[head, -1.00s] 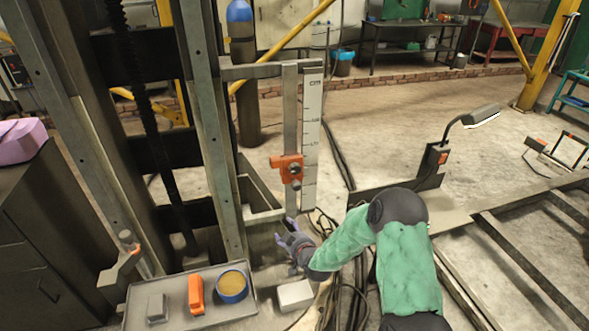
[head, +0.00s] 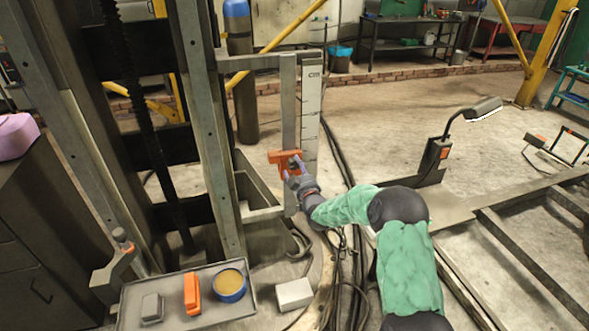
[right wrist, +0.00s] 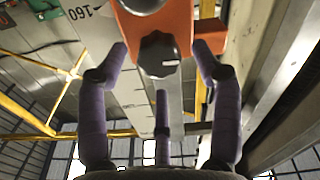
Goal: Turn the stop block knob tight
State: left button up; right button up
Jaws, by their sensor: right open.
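The orange stop block (head: 277,157) sits on a vertical steel bar beside a white scale plate. In the right wrist view the stop block (right wrist: 180,32) fills the top middle, with its dark, lobed knob (right wrist: 158,54) facing the camera. My right gripper (head: 293,169) is at the block, and its hand hides the knob in the head view. In the right wrist view the right gripper's (right wrist: 160,62) purple fingers are open, one on each side of the knob, with a third finger below. They appear apart from the knob. My left gripper is not in view.
The scale plate (head: 311,100) stands just right of the bar. A tray (head: 245,302) with an orange item (head: 192,293) and a round tin (head: 230,284) is at lower left. A white box (head: 294,293) lies beside it. Cables run along the floor.

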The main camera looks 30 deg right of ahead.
jog(key=shift+x, duration=1.35)
jog(key=shift+c, duration=0.3)
jog(key=c, duration=1.1)
